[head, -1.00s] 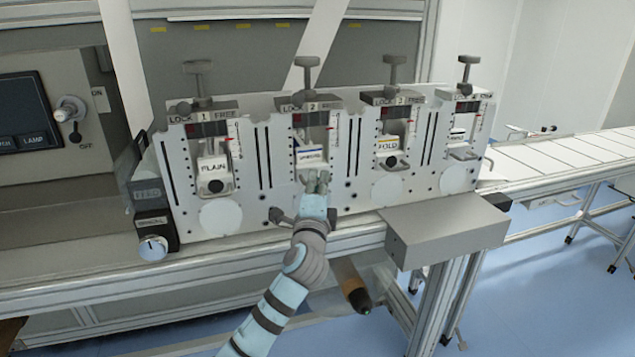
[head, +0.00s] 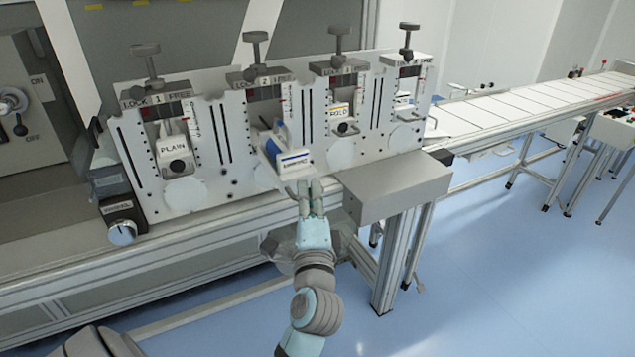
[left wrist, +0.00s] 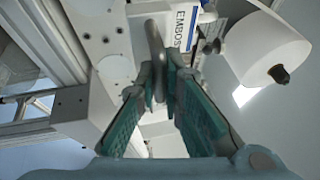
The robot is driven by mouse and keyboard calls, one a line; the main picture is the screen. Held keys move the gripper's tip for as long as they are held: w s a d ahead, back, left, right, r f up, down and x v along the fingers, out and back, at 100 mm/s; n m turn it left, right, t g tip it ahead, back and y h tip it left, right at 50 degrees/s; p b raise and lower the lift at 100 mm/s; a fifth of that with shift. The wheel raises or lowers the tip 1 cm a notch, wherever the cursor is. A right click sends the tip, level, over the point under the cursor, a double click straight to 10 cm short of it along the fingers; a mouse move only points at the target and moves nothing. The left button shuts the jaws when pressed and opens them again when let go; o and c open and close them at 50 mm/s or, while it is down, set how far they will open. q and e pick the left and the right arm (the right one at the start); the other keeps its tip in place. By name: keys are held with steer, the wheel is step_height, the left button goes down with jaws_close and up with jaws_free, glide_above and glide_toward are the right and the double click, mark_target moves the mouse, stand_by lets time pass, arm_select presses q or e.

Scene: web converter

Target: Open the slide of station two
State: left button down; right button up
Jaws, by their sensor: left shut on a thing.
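Station two (head: 264,80) is the second unit from the left on the white panel, under a T-handled clamp. Its slide (head: 287,157) has a white front with a blue strip. It stands out from the panel, towards me, with a gap behind it. In the left wrist view the slide's front (left wrist: 185,25) reads EMBOSS, partly cut off. My left gripper (head: 310,190) is shut on the slide's grey bar handle (left wrist: 155,45), which shows between the fingers in the left wrist view. My right gripper is not in view.
Neighbouring slides PLAIN (head: 173,148) and FOLD (head: 339,111) sit within the panel. A grey box (head: 395,187) juts out just right of my left gripper. A conveyor (head: 530,100) runs off to the right. The blue floor in front is open.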

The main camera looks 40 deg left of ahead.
arm_select(q)
steer(key=shift+s+d, duration=0.15)
steer(key=shift+d, duration=0.1)
steer(key=c, duration=1.7)
jaws_free()
steer(key=shift+r, duration=0.1)
